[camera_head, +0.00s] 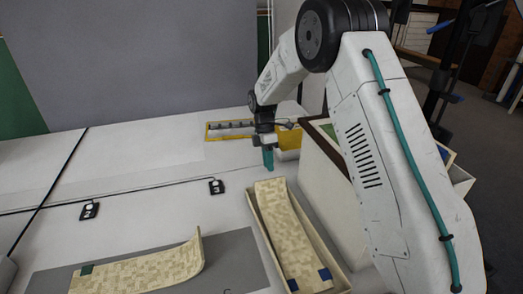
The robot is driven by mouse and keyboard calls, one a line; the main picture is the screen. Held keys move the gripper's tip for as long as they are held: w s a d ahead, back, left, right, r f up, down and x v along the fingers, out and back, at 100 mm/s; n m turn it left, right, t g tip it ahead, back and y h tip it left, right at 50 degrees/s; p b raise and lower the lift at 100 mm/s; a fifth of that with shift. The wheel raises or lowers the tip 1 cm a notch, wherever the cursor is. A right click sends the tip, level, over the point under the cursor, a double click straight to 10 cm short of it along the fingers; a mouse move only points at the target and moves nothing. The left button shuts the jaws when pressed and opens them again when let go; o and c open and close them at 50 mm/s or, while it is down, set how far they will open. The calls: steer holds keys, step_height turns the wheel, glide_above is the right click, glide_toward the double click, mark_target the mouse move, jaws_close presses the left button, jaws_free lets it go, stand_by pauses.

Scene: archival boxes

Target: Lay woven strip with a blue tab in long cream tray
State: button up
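A pale woven strip with blue at its near corners (291,237) lies lengthwise inside the long cream tray (319,237). Its far end is close to the tray's far end. My gripper (268,158) hangs pointing down just beyond the tray's far end, with teal at its tip. It appears apart from the strip, and nothing shows held in it. Its fingers are too small and too edge-on to show whether they are open or shut.
A second woven strip with a green tab (150,268) lies on a grey mat (232,260), its right end curled up. Black number markers (217,187) sit on the white table. A yellow-edged rack (229,130) stands behind; a large cream box (328,180) stands right of the tray.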

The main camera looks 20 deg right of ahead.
steer(key=w, duration=0.9)
steer(key=s+d+r+m+t, duration=0.25)
steer(key=s+r+m, duration=0.65)
steer(key=s+r, duration=1.4)
steer(key=s+m+t, duration=0.3)
steer(key=s+m, duration=0.6)
steer(key=s, duration=1.8)
steer(key=shift+d, duration=0.25)
steer(key=shift+s, duration=0.15)
